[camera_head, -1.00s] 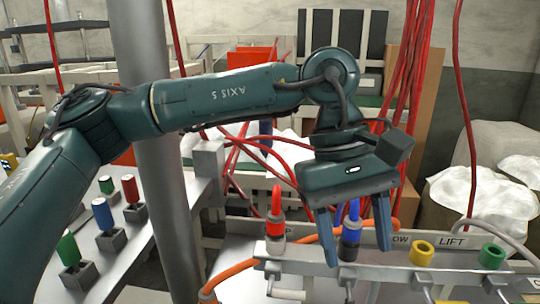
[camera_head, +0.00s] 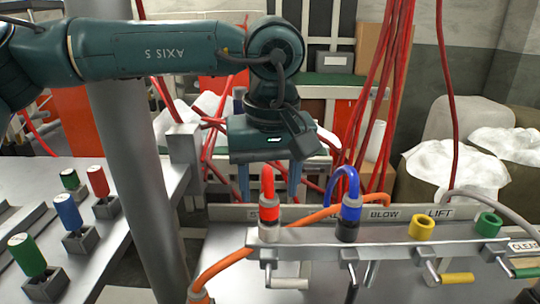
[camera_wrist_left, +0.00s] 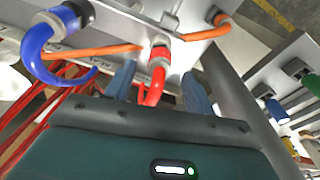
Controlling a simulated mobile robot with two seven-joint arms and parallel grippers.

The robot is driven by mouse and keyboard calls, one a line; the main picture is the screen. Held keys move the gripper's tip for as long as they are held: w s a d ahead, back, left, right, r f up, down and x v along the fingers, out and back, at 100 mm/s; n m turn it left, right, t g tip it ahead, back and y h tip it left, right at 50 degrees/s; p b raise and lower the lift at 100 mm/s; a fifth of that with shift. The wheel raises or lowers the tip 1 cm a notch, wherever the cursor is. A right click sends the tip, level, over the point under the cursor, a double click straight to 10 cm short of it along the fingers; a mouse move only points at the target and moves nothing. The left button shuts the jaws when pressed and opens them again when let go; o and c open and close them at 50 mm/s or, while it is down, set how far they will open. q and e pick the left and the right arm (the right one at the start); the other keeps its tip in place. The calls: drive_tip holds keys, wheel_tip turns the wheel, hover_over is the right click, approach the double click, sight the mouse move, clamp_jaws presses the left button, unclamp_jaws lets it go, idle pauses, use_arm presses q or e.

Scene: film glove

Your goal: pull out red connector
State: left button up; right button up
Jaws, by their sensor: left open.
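The red connector (camera_head: 269,208) stands upright in the metal rail (camera_head: 380,236), at its left end in the head view, with a red tube rising from it. My left gripper (camera_head: 268,187) is open and empty, just behind the red connector in that view, its lower fingers partly hidden. In the left wrist view the red connector (camera_wrist_left: 158,56) shows between and beyond the two spread fingers (camera_wrist_left: 160,84), and I see no contact. A blue connector (camera_head: 348,218) with a curved blue tube stands to its right. My right gripper is not in view.
Yellow (camera_head: 421,228) and green (camera_head: 488,224) sockets sit farther right on the rail. An orange hose (camera_head: 226,263) passes close to the red connector. Red cables (camera_head: 380,100) hang behind. A grey post (camera_head: 135,170) stands left, near colored plugs on a side table (camera_head: 112,244).

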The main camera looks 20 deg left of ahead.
sight(269, 197)
use_arm(q)
drive_tip(key=shift+w+a+f, duration=0.1)
drive_tip(key=shift+w+f, duration=0.05)
drive_tip(key=shift+f, duration=1.1)
drive_tip(key=shift+w+a+f, duration=0.1)
drive_tip(key=shift+w+f, duration=0.05)
drive_tip(key=shift+f, duration=1.1)
drive_tip(key=shift+c, duration=0.4)
drive_tip(key=c, duration=0.7)
drive_tip(key=o, duration=0.8)
drive_tip(key=shift+d, duration=0.1)
